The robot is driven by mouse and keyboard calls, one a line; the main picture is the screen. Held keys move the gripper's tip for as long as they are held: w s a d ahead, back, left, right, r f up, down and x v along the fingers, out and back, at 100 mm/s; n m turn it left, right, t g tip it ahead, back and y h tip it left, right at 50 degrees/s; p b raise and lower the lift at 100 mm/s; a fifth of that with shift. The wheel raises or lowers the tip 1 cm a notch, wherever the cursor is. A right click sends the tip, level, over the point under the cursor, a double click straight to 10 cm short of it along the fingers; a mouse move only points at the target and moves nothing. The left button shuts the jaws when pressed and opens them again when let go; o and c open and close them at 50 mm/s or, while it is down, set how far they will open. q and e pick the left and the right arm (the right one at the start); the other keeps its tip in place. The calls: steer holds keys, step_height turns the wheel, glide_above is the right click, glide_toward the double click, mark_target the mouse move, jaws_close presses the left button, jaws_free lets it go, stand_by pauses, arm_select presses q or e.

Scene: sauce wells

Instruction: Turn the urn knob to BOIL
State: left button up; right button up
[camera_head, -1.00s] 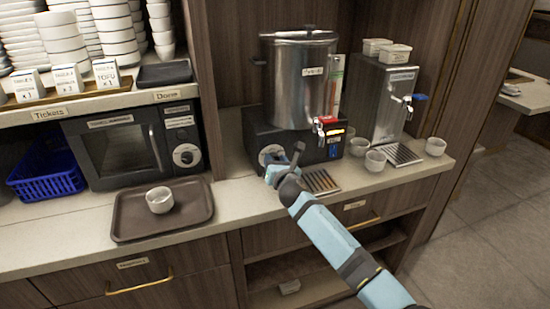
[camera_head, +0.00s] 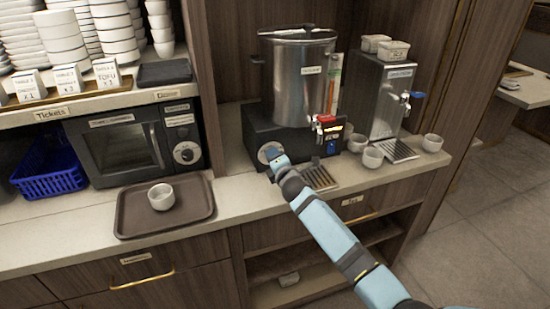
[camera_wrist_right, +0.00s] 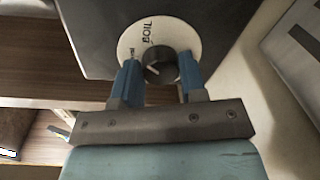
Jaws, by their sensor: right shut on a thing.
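The metal urn (camera_head: 297,80) stands on a dark base (camera_head: 303,143) on the counter. A pale round dial (camera_head: 266,150) is on the front of the base, partly behind my right gripper (camera_head: 274,156). In the right wrist view the dial (camera_wrist_right: 133,43) carries the word BOIL, and the dark knob (camera_wrist_right: 160,68) is at its middle. The blue fingers of my right gripper (camera_wrist_right: 160,78) are on either side of the knob, shut on it. The knob's exact pointing direction is hard to tell. My left gripper is not in view.
A red-handled tap (camera_head: 327,120) and a drip grate (camera_head: 319,177) are just right of the dial. Several white cups (camera_head: 372,158) and a steel dispenser (camera_head: 385,95) stand further right. A brown tray (camera_head: 195,205) with a cup (camera_head: 161,197) lies to the left.

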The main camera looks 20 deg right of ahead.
steer(key=m, duration=0.4)
steer(key=shift+f+y, duration=0.1)
steer(key=shift+y, duration=0.2)
steer(key=shift+m, duration=0.4)
steer(key=o, duration=0.9)
steer(key=shift+s, duration=0.1)
steer(key=s, duration=0.9)
steer(key=s+d+p, duration=0.1)
steer(key=s, duration=0.3)
steer(key=shift+s+r, duration=0.35)
steer(key=shift+r, duration=0.05)
